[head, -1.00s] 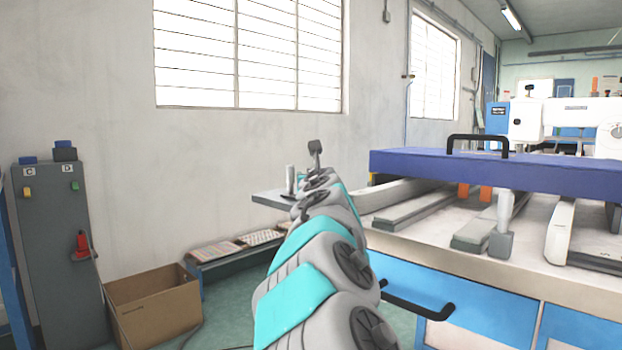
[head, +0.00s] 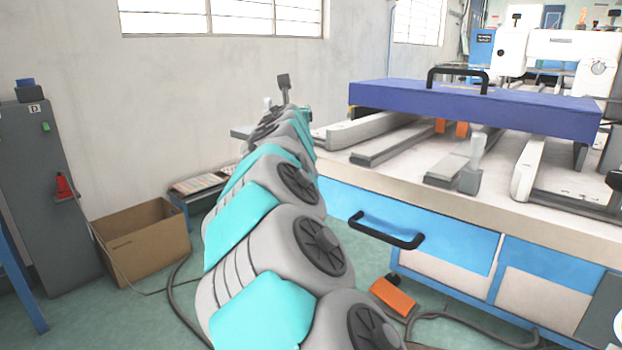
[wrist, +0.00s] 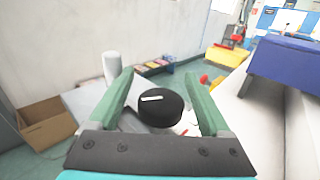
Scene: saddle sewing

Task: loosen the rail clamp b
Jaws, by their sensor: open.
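A round black knob (wrist: 160,108) with a white mark on top lies between the fingers of my gripper (wrist: 159,75) in the wrist view. The green fingers are open on either side of it, with a visible gap. No letter is readable, so I cannot tell whether this knob belongs to rail clamp b. In the head view my arm reaches toward the left end of the bench and mostly hides the gripper. A dark upright lever (head: 284,82) rises just beyond it. Another clamp with a pale upright handle (head: 477,146) stands at the bench's front edge.
A blue-purple board (head: 470,108) with a black handle lies over the rails on the bench. A cardboard box (head: 145,255) and a grey cabinet (head: 45,200) stand at the left. A white cylinder (wrist: 112,66) rises left of the gripper. An orange pedal (head: 392,297) lies on the floor.

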